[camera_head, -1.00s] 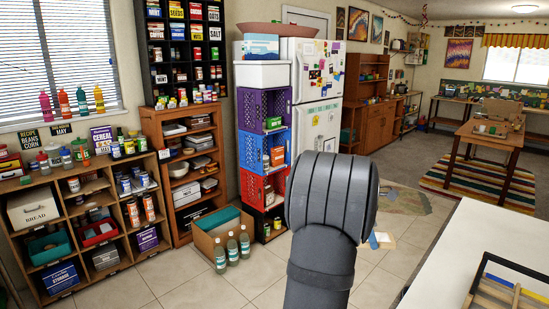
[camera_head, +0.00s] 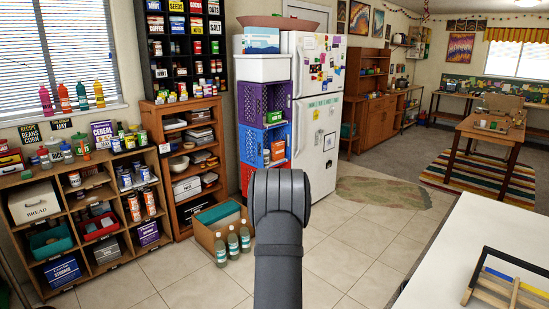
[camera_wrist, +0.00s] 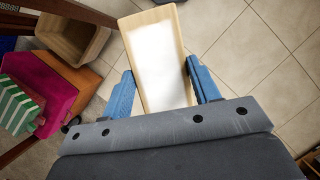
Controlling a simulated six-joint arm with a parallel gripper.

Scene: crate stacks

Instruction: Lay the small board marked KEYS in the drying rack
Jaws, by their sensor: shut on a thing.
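My gripper (camera_wrist: 160,90) shows in the wrist view with its blue fingers on either side of a small board (camera_wrist: 164,62). The board has a pale wooden rim and a white, glaring face; I can read no lettering on it. It is held above the tiled floor. In the head view my own arm hides the gripper and the board. A wooden slatted rack (camera_head: 510,292) with a black frame, perhaps the drying rack, stands on the white counter at the lower right, partly cut off by the picture edge.
The white counter (camera_head: 465,235) is clear left of the rack. Stacked crates (camera_head: 264,104) stand beside the fridge (camera_head: 322,130). A cardboard box (camera_head: 208,232) and bottles (camera_head: 233,243) stand on the floor. Open tiled floor (camera_head: 350,235) lies between the arm and the counter.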

